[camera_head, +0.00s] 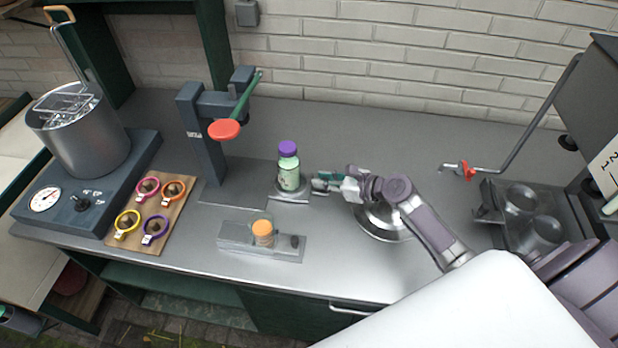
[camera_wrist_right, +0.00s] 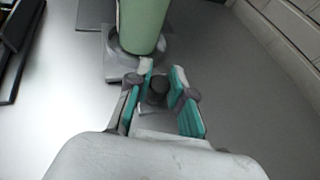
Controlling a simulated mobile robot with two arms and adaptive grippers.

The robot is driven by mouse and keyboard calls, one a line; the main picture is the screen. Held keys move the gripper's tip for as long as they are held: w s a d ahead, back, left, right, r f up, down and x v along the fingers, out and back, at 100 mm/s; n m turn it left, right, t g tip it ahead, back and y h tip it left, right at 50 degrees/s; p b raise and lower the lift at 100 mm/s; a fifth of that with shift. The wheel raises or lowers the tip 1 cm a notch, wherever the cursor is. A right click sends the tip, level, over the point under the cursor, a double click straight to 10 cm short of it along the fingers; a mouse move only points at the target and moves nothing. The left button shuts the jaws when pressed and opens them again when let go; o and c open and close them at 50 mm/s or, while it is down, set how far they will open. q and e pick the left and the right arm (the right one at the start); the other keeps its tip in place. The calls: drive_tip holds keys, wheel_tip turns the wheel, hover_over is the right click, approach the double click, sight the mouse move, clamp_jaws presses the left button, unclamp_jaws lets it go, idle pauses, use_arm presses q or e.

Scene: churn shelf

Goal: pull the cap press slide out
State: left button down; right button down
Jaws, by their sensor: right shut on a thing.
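The cap press (camera_head: 205,140) is a dark grey upright with a green lever and a red-orange knob, standing on a flat grey base. The slide (camera_head: 291,197) sticks out at the right of that base, clear of the press head. A green bottle (camera_head: 289,172) with a purple cap stands upright on it. In the right wrist view the bottle's lower part (camera_wrist_right: 142,25) sits on the slide's round seat (camera_wrist_right: 117,45). My right gripper (camera_head: 322,183) is at the slide's right end, its fingers around the small dark knob (camera_wrist_right: 157,89). My left gripper is out of view.
A wooden board (camera_head: 147,243) with coloured rings and a steel pot (camera_head: 80,138) stand left. A round metal lid (camera_head: 372,226) lies under my right arm. The counter behind is clear.

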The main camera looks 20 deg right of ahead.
drive_tip(key=shift+s+d+f, duration=0.1)
drive_tip(key=shift+s+d, duration=0.05)
drive_tip(key=shift+d, duration=0.05)
drive_tip(key=c, duration=1)
unclamp_jaws()
drive_tip(key=v, duration=0.7)
drive_tip(key=shift+s+d, duration=0.15)
